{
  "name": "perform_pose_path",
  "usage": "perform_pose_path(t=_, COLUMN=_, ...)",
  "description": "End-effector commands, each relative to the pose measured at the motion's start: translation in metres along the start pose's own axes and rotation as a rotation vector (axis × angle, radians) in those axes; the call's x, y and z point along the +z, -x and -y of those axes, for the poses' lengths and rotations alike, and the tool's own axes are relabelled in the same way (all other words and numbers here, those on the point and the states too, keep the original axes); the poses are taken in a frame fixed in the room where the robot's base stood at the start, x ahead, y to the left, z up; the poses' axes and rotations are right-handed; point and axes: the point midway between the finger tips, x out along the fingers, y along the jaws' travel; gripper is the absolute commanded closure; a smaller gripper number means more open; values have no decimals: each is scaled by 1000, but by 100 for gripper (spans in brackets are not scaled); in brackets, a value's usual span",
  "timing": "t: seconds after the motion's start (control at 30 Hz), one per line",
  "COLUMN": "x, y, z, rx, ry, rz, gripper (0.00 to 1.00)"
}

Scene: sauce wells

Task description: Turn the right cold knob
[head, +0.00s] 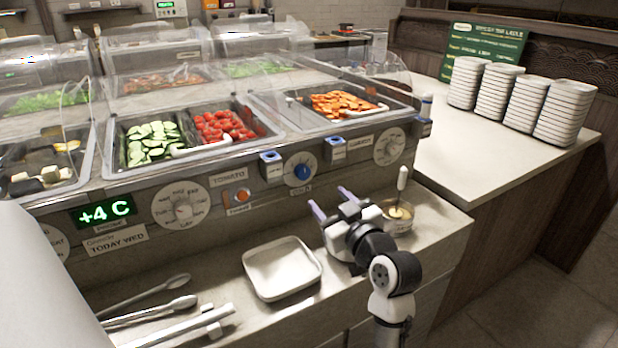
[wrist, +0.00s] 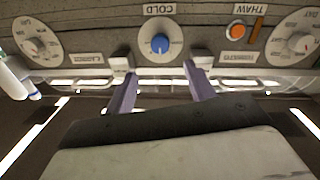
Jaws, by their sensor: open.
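A blue knob (head: 302,171) on a round white dial sits on the counter's front panel, above a label reading COLD. In the wrist view the same blue knob (wrist: 160,44) shows upside down near the top centre, its COLD label upright to the panel. My gripper (head: 331,201) is open and empty, in front of the panel, below and a little right of the knob in the head view. In the wrist view its two purple fingers (wrist: 158,75) stand apart on either side of the knob's line. They are not touching the knob.
An orange button (head: 242,195) and grey dials (head: 180,205) (head: 389,146) share the panel. A white square plate (head: 282,268), tongs (head: 150,312) and a small sauce bowl (head: 398,216) with a ladle sit on the ledge. Plate stacks (head: 508,95) stand at right.

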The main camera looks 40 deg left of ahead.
Motion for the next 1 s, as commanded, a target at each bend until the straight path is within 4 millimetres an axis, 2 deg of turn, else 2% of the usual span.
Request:
perform_pose_path(t=0.1, x=-4, y=-28, z=1, rx=-4, ry=0, rz=0, gripper=46)
perform_pose_path(t=0.3, x=-3, y=-69, z=0, rx=-1, ry=-1, rz=0, gripper=46)
perform_pose_path(t=0.5, x=-2, y=-96, z=0, rx=0, ry=0, rz=-1, gripper=46)
perform_pose_path(t=0.67, x=-2, y=-104, z=0, rx=1, ry=0, rz=-2, gripper=46)
perform_pose_path(t=0.93, x=-1, y=-105, z=0, rx=2, ry=0, rz=-2, gripper=46)
perform_pose_path(t=1.0, x=-1, y=-105, z=0, rx=2, ry=0, rz=-2, gripper=55)
